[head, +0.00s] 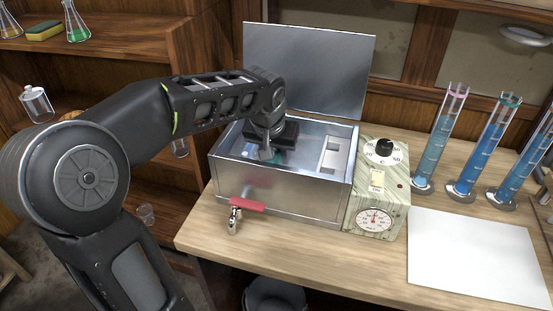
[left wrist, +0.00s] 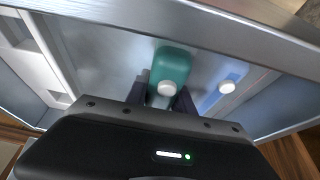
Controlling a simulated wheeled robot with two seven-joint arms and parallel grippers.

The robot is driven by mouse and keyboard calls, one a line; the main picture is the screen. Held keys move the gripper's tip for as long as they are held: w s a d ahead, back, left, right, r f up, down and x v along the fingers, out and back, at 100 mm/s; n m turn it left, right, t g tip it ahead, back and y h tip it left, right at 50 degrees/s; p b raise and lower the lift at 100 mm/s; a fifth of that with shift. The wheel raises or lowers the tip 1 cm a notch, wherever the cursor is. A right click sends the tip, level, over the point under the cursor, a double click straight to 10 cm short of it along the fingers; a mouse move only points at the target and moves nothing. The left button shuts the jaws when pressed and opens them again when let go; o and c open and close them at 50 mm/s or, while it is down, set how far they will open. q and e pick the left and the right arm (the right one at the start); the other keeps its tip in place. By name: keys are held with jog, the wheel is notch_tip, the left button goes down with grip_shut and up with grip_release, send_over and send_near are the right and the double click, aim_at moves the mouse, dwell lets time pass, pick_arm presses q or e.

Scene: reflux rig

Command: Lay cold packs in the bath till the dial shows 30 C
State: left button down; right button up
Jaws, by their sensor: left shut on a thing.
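The metal bath (head: 268,195) stands on the bench with its lid (head: 308,68) raised. My left gripper (head: 270,155) reaches down inside it, shut on a teal cold pack with a white cap, seen between the fingers in the left wrist view (left wrist: 173,66). A blue pack with a white cap (left wrist: 222,98) lies in the bath to the right of the teal one in that view. I cannot tell whether the teal pack touches the bath floor. The round dial (head: 375,220) is on the box at the bath's right; its reading is too small to tell. My right gripper is not in view.
A red-handled tap (head: 247,204) sticks out from the bath's front. The control box has a black knob (head: 384,147). Tall cylinders of blue liquid (head: 482,150) and a white sheet (head: 470,250) are at the right. Shelves with flasks stand at the left.

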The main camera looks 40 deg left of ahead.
pick_arm(q)
jog(key=shift+f, duration=0.8)
jog(key=shift+f, duration=0.25)
jog(key=c, duration=1.1)
grip_release()
jog(key=shift+r, duration=0.1)
jog(key=shift+r, duration=0.1)
jog(key=shift+r, duration=0.15)
jog(key=v, duration=1.1)
jog(key=shift+s+d+r, duration=0.1)
jog(key=shift+s+r, duration=0.05)
jog(key=shift+r, duration=0.25)
